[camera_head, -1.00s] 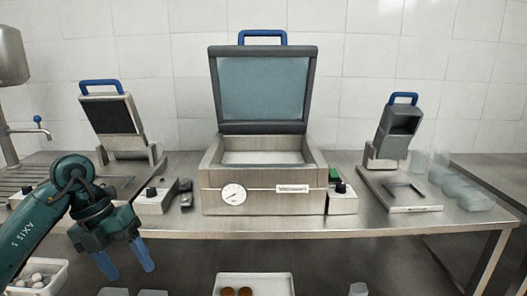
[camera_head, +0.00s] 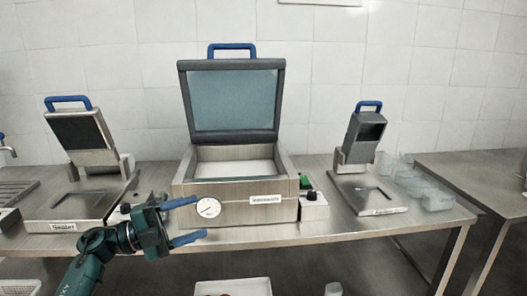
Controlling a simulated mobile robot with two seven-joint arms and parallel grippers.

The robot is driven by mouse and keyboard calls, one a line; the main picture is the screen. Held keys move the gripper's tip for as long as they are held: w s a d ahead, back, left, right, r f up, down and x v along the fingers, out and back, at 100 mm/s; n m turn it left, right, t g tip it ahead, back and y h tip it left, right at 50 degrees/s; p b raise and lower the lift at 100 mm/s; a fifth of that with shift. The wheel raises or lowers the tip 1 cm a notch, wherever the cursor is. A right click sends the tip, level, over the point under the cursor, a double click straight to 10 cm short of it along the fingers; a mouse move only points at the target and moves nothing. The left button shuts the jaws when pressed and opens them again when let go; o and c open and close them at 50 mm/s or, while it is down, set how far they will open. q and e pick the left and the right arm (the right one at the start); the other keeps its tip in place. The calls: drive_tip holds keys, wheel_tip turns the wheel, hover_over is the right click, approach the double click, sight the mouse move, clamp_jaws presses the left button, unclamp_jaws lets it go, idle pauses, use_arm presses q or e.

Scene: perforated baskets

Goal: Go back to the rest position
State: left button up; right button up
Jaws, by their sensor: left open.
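My left gripper (camera_head: 188,220) is in the lower left of the head view, in front of the table's front edge and the vacuum machine. Its two blue fingers are spread apart, point right, and hold nothing. The upper finger overlaps the left front of the vacuum machine in the picture. The vacuum machine (camera_head: 235,190) stands mid-table with its lid (camera_head: 232,98) raised, a round gauge on its front. My right gripper is not in view.
A sealer (camera_head: 65,226) stands on the left with its head raised, and a similar device (camera_head: 380,205) on the right. Clear containers (camera_head: 436,199) stand at the table's right. A white tray (camera_head: 232,288) sits below the table. A second table (camera_head: 485,175) is at the right.

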use_arm(q)
drive_tip(key=w+a+r+n+t+y, duration=0.6)
drive_tip(key=w+a+n+t+y, duration=0.6)
drive_tip(key=n+t, duration=0.45)
drive_tip(key=w+a+f+n+g+y, duration=0.1)
drive_tip(key=a+f+n+g+y, duration=0.4)
drive_tip(key=a+f+n+y, duration=0.45)
drive_tip(key=s+d+f+g+h, duration=0.2)
drive_tip(key=s+d+f, duration=0.4)
drive_tip(key=s+f, duration=0.3)
drive_tip(key=s+d+f+g+h, duration=0.2)
drive_tip(key=s+d+f, duration=0.45)
drive_tip(key=f, duration=0.45)
drive_tip(key=s+d+f+g, duration=0.1)
drive_tip(key=s+d+f, duration=0.1)
drive_tip(key=s, duration=0.6)
drive_tip(key=s+d+f+g+h, duration=0.1)
drive_tip(key=s+d+f, duration=0.1)
drive_tip(key=s+d, duration=0.3)
drive_tip(key=s+d+f+g+h, duration=0.1)
drive_tip(key=s+d+f, duration=0.2)
drive_tip(key=s, duration=0.8)
drive_tip(key=shift+d+n, duration=0.2)
drive_tip(key=shift+n, duration=0.2)
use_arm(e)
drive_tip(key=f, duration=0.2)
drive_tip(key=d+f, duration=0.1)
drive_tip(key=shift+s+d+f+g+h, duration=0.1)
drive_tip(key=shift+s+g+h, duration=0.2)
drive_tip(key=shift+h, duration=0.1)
